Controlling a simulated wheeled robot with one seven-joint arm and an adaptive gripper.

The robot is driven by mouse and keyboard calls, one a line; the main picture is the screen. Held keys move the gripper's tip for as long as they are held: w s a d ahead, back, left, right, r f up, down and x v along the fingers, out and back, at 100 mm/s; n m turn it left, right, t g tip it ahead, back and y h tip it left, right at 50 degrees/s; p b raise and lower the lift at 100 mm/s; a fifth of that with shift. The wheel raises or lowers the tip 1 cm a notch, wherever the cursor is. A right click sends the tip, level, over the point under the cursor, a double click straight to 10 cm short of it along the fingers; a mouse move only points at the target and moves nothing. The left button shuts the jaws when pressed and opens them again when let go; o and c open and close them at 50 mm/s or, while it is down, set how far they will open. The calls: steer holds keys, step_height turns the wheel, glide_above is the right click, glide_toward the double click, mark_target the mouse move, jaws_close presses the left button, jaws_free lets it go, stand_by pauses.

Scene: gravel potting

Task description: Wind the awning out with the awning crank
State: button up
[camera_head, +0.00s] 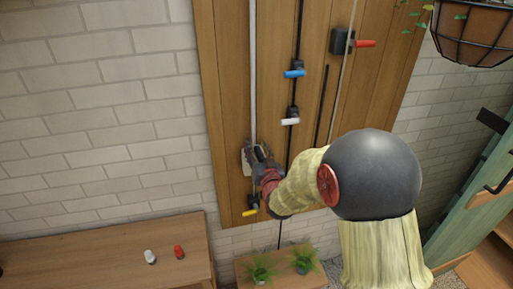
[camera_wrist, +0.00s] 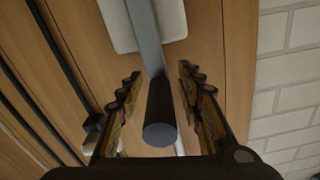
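In the wrist view a dark round handle (camera_wrist: 160,115) points toward the camera at the end of a grey bar (camera_wrist: 143,38). It looks like the awning crank's grip. A white plate (camera_wrist: 118,25) sits behind the bar on the wood panel; it also shows in the head view (camera_head: 246,162). My gripper (camera_wrist: 158,75) is open, with one finger on each side of the handle and a visible gap to both. In the head view my gripper (camera_head: 256,154) is at the white plate and hides the handle. The awning itself is not in view.
The wood panel (camera_head: 228,100) also bears a red handle (camera_head: 365,43), a blue handle (camera_head: 293,74), a white handle (camera_head: 290,121) and a yellow handle (camera_head: 250,213). A bench (camera_head: 110,250) stands below left. A hanging basket (camera_head: 475,35) is upper right.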

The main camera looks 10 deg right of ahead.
steer(key=shift+w, duration=0.1)
steer(key=shift+c, duration=0.9)
steer(key=c, duration=0.7)
jaws_close()
